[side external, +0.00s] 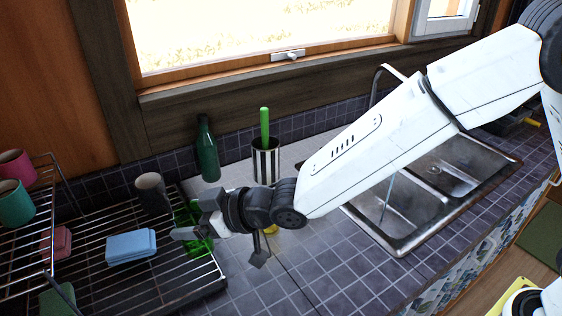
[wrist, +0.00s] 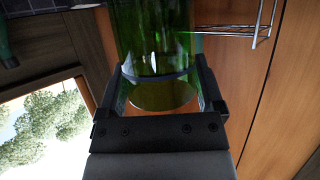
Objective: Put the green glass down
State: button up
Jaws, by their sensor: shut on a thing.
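The green glass (side external: 201,243) is see-through and shows around my gripper (side external: 195,219) in the side view, over the right end of the drying rack (side external: 172,287). My gripper is shut on it. In the wrist view the glass (wrist: 155,42) fills the space between the two dark fingers (wrist: 160,78), and its round end shows near the palm. My gripper hides part of the glass in the side view. I cannot tell whether the glass touches the rack.
A grey cup (side external: 151,193) and a light blue block-like thing (side external: 131,246) are on the rack. A dark green bottle (side external: 207,152) and a striped holder (side external: 266,163) stand behind my gripper.

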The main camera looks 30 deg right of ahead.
jog(key=w+a+f, duration=0.2)
jog(key=w+f, duration=0.2)
jog(key=f, duration=0.1)
jog(key=shift+a+f, duration=0.2)
jog(key=shift+a, duration=0.15)
jog(key=shift+f, duration=0.1)
jog(key=shift+w+a+f, duration=0.1)
jog(key=shift+f, duration=0.75)
jog(key=shift+w+a+f, duration=0.1)
jog(key=shift+f, duration=0.75)
jog(key=shift+f, duration=0.15)
jog(key=o, duration=1.1)
jog(key=shift+o, duration=0.2)
